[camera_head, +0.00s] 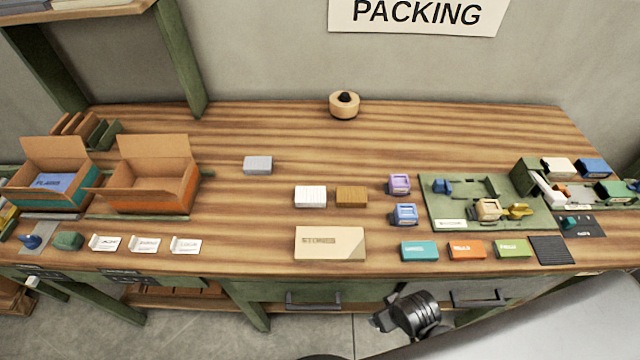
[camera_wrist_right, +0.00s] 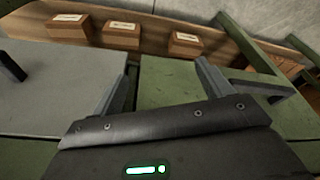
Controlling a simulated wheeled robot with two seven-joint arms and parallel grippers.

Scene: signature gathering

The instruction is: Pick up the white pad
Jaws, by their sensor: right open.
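A white pad (camera_head: 310,196) lies flat near the middle of the wooden table, directly left of a brown block (camera_head: 351,197). Its top has faint lines. My right gripper shows in the right wrist view (camera_wrist_right: 165,78), its two fingers spread apart with nothing between them. The white pad is not in that view. A dark part of my right arm shows in front of the table's front edge in the head view, below and right of the pad and apart from it. My left gripper is in neither view.
A tan box (camera_head: 330,243) lies in front of the pad, a grey block (camera_head: 257,165) behind left. Purple and blue stamps (camera_head: 399,184) stand right, before a green tray (camera_head: 450,213). Open cartons (camera_head: 153,185) stand left. The wrist view shows brown boxes (camera_wrist_right: 121,36) on a shelf.

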